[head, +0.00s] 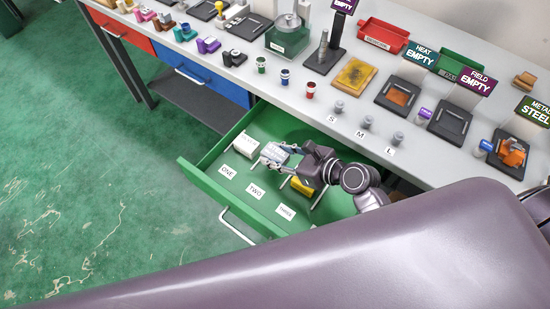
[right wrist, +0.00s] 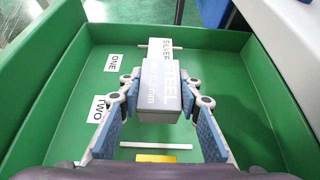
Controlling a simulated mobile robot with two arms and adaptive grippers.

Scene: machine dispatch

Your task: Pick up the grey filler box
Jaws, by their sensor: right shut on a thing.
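The grey filler box (right wrist: 162,97), with "STEEL" lettering on top, is between the fingertips of my right gripper in the right wrist view. In the head view the grey box (head: 274,154) shows small inside the open green drawer area. My right gripper (head: 276,154) is shut on it, with one finger on each side; it also shows in the right wrist view (right wrist: 160,92). I cannot tell whether the box touches the drawer floor. My left gripper is not in view.
The green drawer (head: 213,186) is pulled out, with labels ONE, TWO and THREE. A whitish box (head: 246,145) marked SILVER lies near ONE. A yellow box (head: 302,188) lies near THREE. The workbench (head: 340,128) above holds small cylinders, trays and signs.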

